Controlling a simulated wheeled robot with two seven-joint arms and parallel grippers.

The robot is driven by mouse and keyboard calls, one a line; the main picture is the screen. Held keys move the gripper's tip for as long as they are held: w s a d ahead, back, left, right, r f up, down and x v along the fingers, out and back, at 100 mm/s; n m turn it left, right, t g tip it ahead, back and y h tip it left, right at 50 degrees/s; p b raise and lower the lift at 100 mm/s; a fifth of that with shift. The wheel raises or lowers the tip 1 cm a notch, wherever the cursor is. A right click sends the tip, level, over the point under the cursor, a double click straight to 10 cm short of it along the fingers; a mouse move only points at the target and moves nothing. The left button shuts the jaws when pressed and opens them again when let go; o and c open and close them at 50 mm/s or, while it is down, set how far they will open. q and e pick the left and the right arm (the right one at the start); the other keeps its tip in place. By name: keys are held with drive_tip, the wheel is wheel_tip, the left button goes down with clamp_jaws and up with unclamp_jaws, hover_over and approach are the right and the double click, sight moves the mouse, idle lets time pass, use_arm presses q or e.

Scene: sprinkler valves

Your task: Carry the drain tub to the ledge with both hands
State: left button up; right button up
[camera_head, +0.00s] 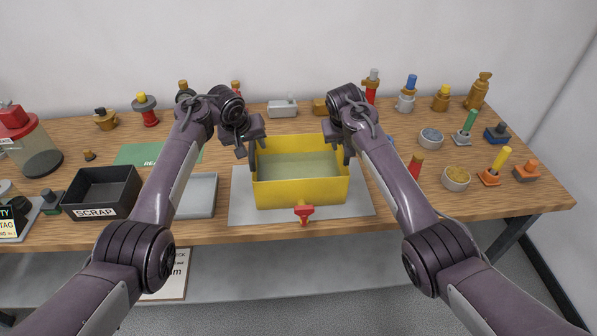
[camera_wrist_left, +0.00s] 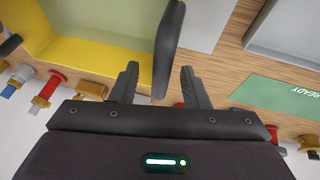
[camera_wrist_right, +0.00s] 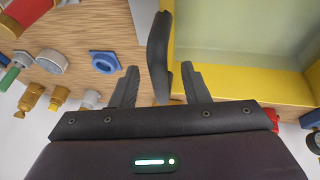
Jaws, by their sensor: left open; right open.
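The drain tub (camera_head: 300,192) is a yellow open box with a greenish-grey floor and a red tap at its front. It sits level on a thin grey plate (camera_head: 245,206) on the wooden table. My left gripper (camera_head: 247,158) is open at the tub's left side. In the left wrist view the tub's dark side handle (camera_wrist_left: 170,45) lies at the gap between the open fingers. My right gripper (camera_head: 341,156) is open at the right side. In the right wrist view the other dark handle (camera_wrist_right: 158,55) reaches between its fingers. Whether the fingers touch the handles is unclear. I cannot identify the ledge.
A black SCRAP bin (camera_head: 103,190) and a shallow grey tray (camera_head: 197,195) stand left of the tub. More fittings line the back. A grey surface (camera_head: 300,272) lies below the table's front edge.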

use_arm(q)
drive_tip(key=shift+w+d+f, duration=0.1)
drive_tip(key=shift+w+f, duration=0.15)
drive_tip(key=shift+f, duration=0.25)
use_arm(e)
drive_tip(key=shift+w+d+f, duration=0.1)
drive_tip(key=shift+w+f, duration=0.1)
drive_tip(key=shift+f, duration=0.3)
use_arm(q)
clamp_jaws()
use_arm(e)
clamp_jaws()
use_arm(q)
drive_tip(key=shift+s, duration=0.1)
drive_tip(key=shift+r, duration=0.3)
use_arm(e)
drive_tip(key=shift+w+r, duration=0.1)
drive_tip(key=shift+r, duration=0.15)
use_arm(q)
drive_tip(key=shift+w, duration=0.25)
use_arm(e)
drive_tip(key=shift+w, duration=0.1)
